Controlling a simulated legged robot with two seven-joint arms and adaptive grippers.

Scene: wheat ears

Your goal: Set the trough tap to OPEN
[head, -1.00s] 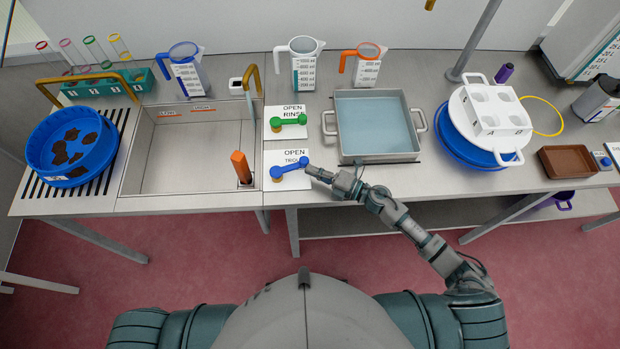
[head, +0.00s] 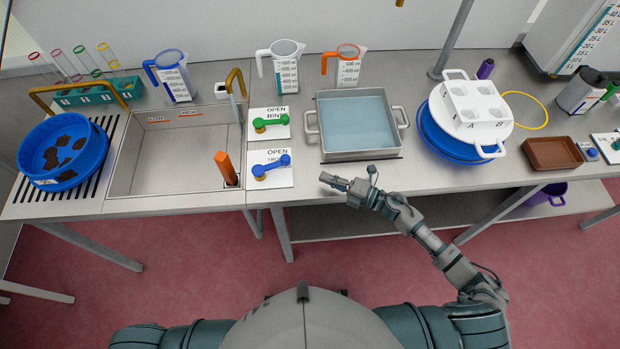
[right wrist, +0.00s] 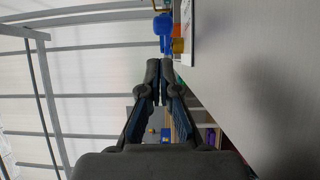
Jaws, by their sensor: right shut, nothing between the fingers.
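The trough tap (head: 272,166) is a blue lever on a white plate at the bench's front edge, right of the sink. Its lever runs from a brass-coloured hub at left to a rounded blue end at right, tilted slightly up. The word OPEN stands above it on the plate. My right gripper (head: 327,179) is shut and empty, to the right of the lever and apart from it, over the front edge. In the right wrist view the blue lever (right wrist: 162,30) shows beyond the closed fingertips (right wrist: 160,68). My left gripper is out of view.
The green-levered rinse tap (head: 270,123) is just behind on its own plate. A metal trough of water (head: 401,118) stands right of both plates. The sink (head: 150,190) with an orange upright handle (head: 225,168) lies left. Bare bench shows along the trough's front.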

